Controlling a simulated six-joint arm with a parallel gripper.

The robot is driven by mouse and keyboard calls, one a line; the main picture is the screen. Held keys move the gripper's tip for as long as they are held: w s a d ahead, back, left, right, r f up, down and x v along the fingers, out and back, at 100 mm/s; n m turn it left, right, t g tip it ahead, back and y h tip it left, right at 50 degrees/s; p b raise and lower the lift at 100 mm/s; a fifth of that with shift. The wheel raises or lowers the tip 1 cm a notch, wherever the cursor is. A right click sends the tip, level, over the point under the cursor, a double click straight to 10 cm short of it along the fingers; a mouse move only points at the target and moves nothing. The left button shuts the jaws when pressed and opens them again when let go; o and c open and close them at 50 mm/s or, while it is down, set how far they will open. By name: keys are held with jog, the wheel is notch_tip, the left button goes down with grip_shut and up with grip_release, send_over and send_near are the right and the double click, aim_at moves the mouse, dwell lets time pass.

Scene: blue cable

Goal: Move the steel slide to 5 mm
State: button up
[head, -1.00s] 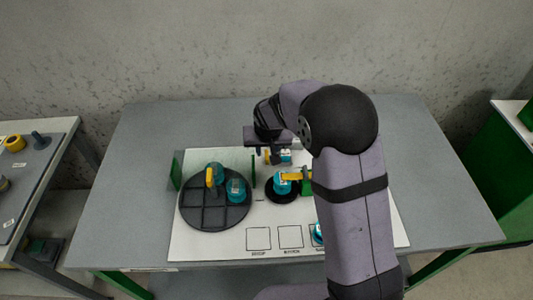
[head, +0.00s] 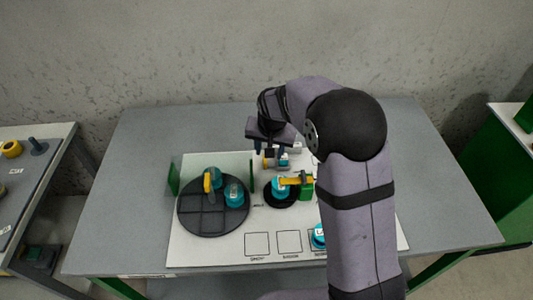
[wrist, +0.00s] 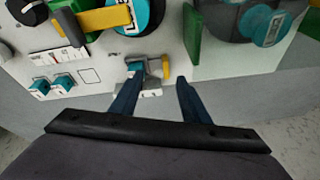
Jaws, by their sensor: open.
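A small gauge-like fixture stands at the back of the white board; I take it to hold the steel slide. In the wrist view it shows a grey metal slide part (wrist: 154,76), a teal block (wrist: 136,66), a yellow piece (wrist: 166,68) and a pale base. In the head view its yellow end (head: 268,162) and teal part (head: 283,161) show below my gripper (head: 271,149). My gripper, also in the wrist view (wrist: 160,77), is open, its two dark blue fingers on either side of the fixture's picture area. Contact cannot be told. The scale is unreadable.
A dark round divided tray (head: 205,222) holding teal parts is at the board's left. A black round base (head: 280,197) with a teal and yellow part stands centrally. Green upright plates (head: 173,179) flank the tray. The grey table (head: 125,190) is clear at left.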

aim_at(277, 162)
jog(key=m, duration=0.3)
jog(key=w+d+m+g+y, duration=0.1)
jog(key=m, duration=0.2)
jog(key=d+m+g+p, duration=0.1)
jog(key=m, duration=0.1)
jog(key=shift+w+d+f+m+y, duration=0.2)
jog(key=shift+w+d+m+y, duration=0.05)
jog(key=shift+w+m+y, duration=0.15)
jog(key=shift+w+r+m+g+y+p, duration=0.15)
jog(key=shift+m+g+y, duration=0.1)
jog(key=shift+m, duration=0.3)
jog(key=shift+w+m+g+y+p, duration=0.15)
jog(key=shift+m+g+y, duration=0.1)
jog(key=shift+m, duration=0.3)
jog(key=shift+w+a+f+m+g+y+p, duration=0.1)
jog(key=shift+a+f+m+y+p, duration=0.2)
jog(key=shift+a+f+m, duration=0.5)
jog(key=shift+w+a+f+m+g+y+p, duration=0.1)
jog(key=shift+a+f+m+y+p, duration=0.25)
jog(key=shift+f, duration=0.8)
jog(key=shift+w+a+f+m+g+y+p, duration=0.15)
jog(key=shift+a+f+m+p, duration=0.25)
jog(key=shift+f+m, duration=0.45)
jog(key=shift+s+d+f, duration=0.1)
jog(key=shift+c, duration=0.7)
